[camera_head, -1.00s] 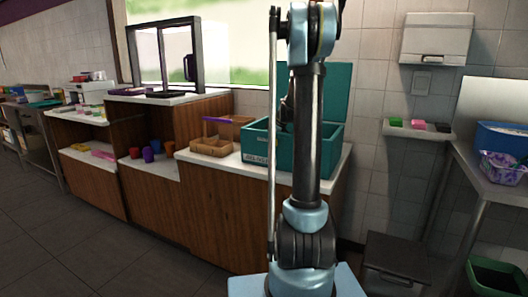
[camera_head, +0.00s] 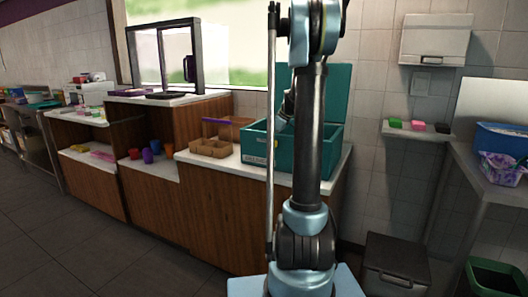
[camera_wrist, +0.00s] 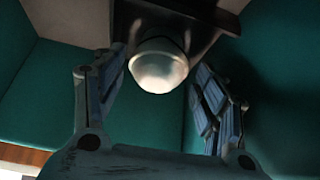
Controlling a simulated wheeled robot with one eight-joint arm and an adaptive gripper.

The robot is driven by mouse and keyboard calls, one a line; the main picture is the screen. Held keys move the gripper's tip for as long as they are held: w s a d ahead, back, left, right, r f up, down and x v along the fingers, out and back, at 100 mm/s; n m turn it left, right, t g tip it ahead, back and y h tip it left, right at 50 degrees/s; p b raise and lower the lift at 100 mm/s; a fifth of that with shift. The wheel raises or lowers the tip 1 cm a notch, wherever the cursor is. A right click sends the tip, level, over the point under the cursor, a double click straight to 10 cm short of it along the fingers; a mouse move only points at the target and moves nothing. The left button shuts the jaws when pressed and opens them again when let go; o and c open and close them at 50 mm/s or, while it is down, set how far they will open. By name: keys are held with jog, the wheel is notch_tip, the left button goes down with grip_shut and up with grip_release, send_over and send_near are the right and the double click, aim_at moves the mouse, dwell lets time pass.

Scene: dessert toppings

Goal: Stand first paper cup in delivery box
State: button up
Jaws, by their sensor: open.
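The teal delivery box (camera_head: 257,146) stands on the white counter with its lid (camera_head: 339,95) raised; my arm hides part of it. In the wrist view, teal box walls (camera_wrist: 50,95) surround my gripper (camera_wrist: 159,62). Its two fingers are spread apart. A pale, rounded paper cup (camera_wrist: 158,72) shows between and beyond the fingers, against a dark piece (camera_wrist: 205,18). I see a gap on each side of the cup. Whether the cup stands on the dark piece, and its exact tilt, I cannot tell. In the head view, the fingers and this cup are hidden.
A brown divided carrier (camera_head: 211,147) sits on the counter left of the box. Coloured cups (camera_head: 147,155) stand on the lower shelf. A wall shelf (camera_head: 417,131) and a side table (camera_head: 500,180) are at right. The floor at left is clear.

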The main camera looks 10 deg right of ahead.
jog(key=v, duration=0.7)
jog(key=shift+d+r, duration=0.2)
jog(key=shift+r, duration=0.1)
jog(key=shift+s, duration=0.15)
